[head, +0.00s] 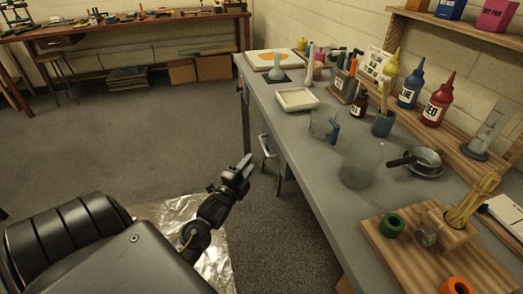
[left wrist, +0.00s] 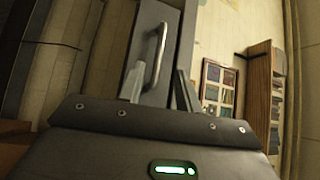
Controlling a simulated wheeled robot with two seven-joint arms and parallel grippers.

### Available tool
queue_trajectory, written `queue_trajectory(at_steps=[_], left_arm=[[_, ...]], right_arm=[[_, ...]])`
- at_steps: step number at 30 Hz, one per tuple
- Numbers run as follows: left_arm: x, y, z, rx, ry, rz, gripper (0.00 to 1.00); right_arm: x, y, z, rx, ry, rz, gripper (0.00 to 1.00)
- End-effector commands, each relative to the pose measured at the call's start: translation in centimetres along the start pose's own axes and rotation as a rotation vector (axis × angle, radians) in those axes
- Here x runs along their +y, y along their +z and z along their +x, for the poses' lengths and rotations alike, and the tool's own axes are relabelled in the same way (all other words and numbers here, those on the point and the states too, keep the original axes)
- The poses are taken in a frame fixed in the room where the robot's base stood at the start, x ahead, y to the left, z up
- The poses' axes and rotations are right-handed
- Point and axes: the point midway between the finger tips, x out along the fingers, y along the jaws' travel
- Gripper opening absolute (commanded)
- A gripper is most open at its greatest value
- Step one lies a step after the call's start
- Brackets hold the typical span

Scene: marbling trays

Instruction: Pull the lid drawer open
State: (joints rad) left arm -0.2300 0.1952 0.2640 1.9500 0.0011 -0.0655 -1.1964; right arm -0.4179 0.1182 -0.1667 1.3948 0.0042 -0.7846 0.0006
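The lid drawer (left wrist: 143,38) shows in the left wrist view as a dark grey front with a silver bar handle (left wrist: 157,57). In the head view the handle (head: 266,147) sticks out below the near side edge of the workbench. My left gripper (head: 243,166) is beside the bench, left of the handle and apart from it. In the left wrist view its two fingers (left wrist: 161,90) are spread with nothing between them, and the handle lies beyond them. Most of the drawer is hidden under the bench top in the head view. My right gripper is not in view.
The grey workbench (head: 300,135) holds a white tray (head: 297,99), clear containers (head: 362,162), a small pan (head: 425,162), several bottles and a wooden stand (head: 440,262). A foil-like sheet (head: 180,215) lies on the floor. The floor left of the bench is mostly free.

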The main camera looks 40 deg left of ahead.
Motion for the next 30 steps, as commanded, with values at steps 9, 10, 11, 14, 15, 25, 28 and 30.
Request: queue_trajectory(at_steps=[9, 10, 11, 14, 15, 25, 28, 30], left_arm=[[-0.1, 0.0, 6.0, -0.001, -0.001, -0.002, 0.34], [-0.1, 0.0, 6.4, -0.001, -0.001, -0.002, 0.34], [0.0, 0.1, 6.8, -0.002, -0.001, -0.002, 0.34], [0.0, 0.1, 7.8, -0.002, 0.0, -0.002, 0.34], [0.0, 0.1, 8.1, -0.002, 0.0, -0.002, 0.34], [0.1, 0.0, 8.7, 0.0, 0.001, -0.002, 0.34], [0.1, 0.0, 8.7, 0.0, 0.001, -0.002, 0.28], [0.1, 0.0, 8.7, 0.0, 0.001, -0.002, 0.19]], right_arm=[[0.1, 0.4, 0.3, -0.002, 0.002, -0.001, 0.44], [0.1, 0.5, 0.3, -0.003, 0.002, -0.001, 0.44], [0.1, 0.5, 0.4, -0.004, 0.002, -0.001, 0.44], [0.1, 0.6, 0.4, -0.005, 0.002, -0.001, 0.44], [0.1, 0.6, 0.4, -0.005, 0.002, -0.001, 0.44], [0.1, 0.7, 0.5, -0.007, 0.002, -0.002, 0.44], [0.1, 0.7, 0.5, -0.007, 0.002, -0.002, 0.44], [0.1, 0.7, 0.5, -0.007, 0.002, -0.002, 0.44]])
